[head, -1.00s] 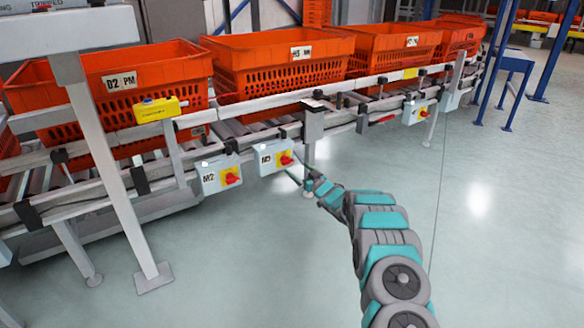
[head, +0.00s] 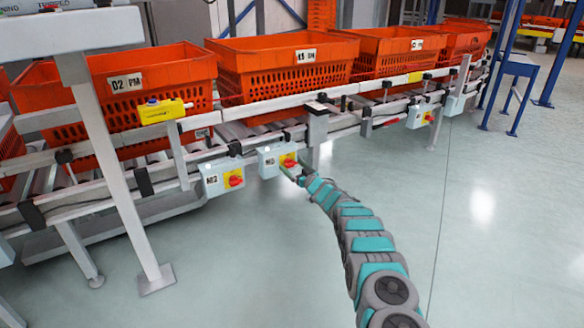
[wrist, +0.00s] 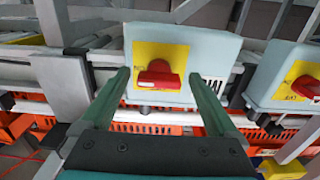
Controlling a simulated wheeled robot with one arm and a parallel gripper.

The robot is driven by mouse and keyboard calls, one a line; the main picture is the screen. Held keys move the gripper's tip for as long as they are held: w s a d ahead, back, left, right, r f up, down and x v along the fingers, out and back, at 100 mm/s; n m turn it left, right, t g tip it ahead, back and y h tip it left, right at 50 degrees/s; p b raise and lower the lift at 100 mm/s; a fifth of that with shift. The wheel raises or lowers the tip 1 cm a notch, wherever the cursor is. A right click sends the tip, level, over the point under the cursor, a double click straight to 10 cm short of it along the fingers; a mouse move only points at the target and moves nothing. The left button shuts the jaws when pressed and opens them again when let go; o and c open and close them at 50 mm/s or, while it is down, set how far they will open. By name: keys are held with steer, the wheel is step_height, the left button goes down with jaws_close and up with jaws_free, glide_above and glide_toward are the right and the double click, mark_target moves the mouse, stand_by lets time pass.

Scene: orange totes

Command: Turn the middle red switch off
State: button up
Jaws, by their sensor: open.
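The middle red switch (head: 289,162) sits on a yellow plate on a grey box (head: 270,160) on the conveyor's side rail. In the wrist view the red switch (wrist: 159,75) is near the centre, with its handle lying roughly level in the picture. My gripper (wrist: 158,84) is open, with one green finger on each side of the switch and nothing held. I cannot tell whether the fingers touch it. In the head view my gripper (head: 291,174) is at the front of this box and partly hides its lower right.
The M2 box (head: 213,180) with its own red switch (head: 236,181) is just left; another switch box (head: 417,116) is farther right. Orange totes (head: 290,78) stand on the conveyor above. A grey post (head: 317,135) is right of my gripper. The floor in front is clear.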

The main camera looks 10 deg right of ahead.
steer(key=shift+w+a+r, duration=0.1)
steer(key=shift+w+a, duration=0.1)
steer(key=shift+w, duration=0.3)
steer(key=c, duration=1.4)
